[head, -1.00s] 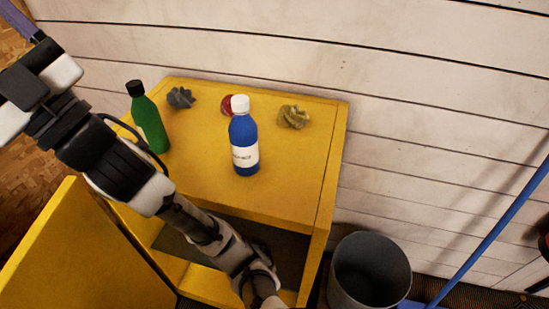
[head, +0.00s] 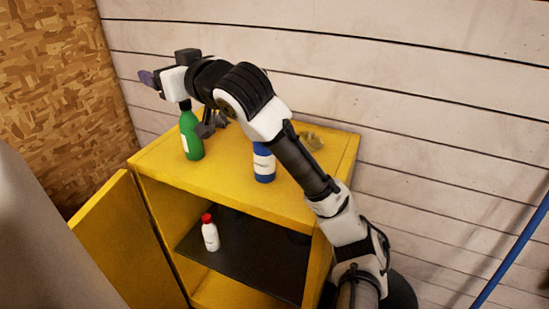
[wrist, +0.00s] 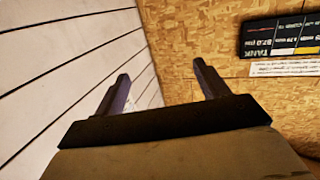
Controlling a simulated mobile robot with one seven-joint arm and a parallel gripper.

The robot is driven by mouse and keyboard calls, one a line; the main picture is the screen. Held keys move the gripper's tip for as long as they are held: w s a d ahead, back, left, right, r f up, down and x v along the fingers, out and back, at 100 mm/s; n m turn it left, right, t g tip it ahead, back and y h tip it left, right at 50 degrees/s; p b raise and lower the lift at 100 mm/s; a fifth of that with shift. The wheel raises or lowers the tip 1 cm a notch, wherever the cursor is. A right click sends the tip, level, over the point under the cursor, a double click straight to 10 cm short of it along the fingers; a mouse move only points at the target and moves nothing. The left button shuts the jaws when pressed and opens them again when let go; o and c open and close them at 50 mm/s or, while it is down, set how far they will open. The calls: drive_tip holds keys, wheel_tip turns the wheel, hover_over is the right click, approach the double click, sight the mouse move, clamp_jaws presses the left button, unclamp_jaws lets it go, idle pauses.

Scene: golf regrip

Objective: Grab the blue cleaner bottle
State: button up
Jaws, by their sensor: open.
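The blue cleaner bottle (head: 264,165) stands upright on top of the yellow cabinet (head: 235,193). It has a white label, and my arm hides its upper part in the head view. My gripper (head: 147,78) is at the upper left of the head view, above and to the left of the bottles, well apart from the blue one. In the wrist view my gripper (wrist: 158,88) has its two fingers spread with nothing between them, facing the wall corner. The blue bottle is not in the wrist view.
A green bottle (head: 191,136) stands at the cabinet top's left. A white bottle with red cap (head: 210,234) stands inside the open cabinet. A blue pole (head: 514,254) leans at right.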

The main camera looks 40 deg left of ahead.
drive_tip(key=w+f+m+h, duration=0.1)
drive_tip(key=w+f+h, duration=0.1)
drive_tip(key=w+h, duration=0.15)
drive_tip(key=m+t+h+p, duration=0.15)
drive_tip(key=m+h, duration=0.35)
drive_tip(key=h, duration=0.5)
hover_over(264, 161)
drive_tip(key=f, duration=0.8)
drive_tip(key=shift+w+f, duration=0.3)
drive_tip(key=shift+w+a+f+g, duration=0.15)
drive_tip(key=shift+f+g, duration=0.1)
drive_tip(key=shift+f, duration=0.35)
drive_tip(key=x, duration=0.1)
drive_tip(key=p+x, duration=0.1)
drive_tip(key=x, duration=0.1)
drive_tip(key=d+p+x, duration=0.1)
drive_tip(key=x, duration=0.1)
drive_tip(key=shift+a+f, duration=0.1)
drive_tip(key=shift+f, duration=0.2)
drive_tip(key=c, duration=1.1)
drive_tip(key=shift+r, duration=0.1)
